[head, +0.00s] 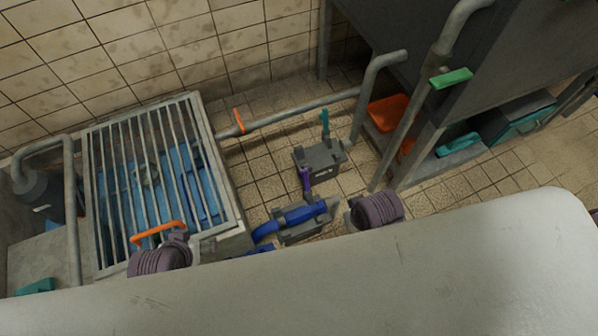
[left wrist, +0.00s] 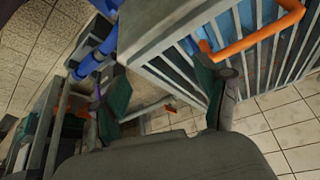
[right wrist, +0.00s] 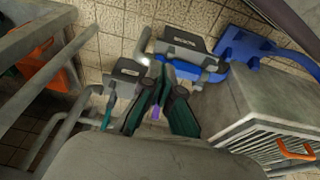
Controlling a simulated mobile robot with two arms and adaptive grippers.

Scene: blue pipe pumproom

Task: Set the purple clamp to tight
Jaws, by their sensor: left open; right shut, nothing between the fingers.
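The purple clamp (head: 305,180) stands up beside the blue pipe fitting (head: 305,213) in the head view, its handle pointing toward the back wall. In the right wrist view a small purple part (right wrist: 155,112) shows between the teal fingers. My right gripper (right wrist: 168,78) is shut and empty over the blue fitting; whether it touches the clamp I cannot tell. My left gripper (left wrist: 160,92) is open and empty beside the grated tank, away from the clamp. In the head view the fingers of both grippers are largely hidden.
The grated tank (head: 215,215) with an orange handle (head: 158,231) stands at left. A grey block (head: 320,160) with a teal lever (head: 325,122) sits behind the clamp. Vertical grey pipes (head: 402,125) and a dark cabinet (head: 430,45) stand at right.

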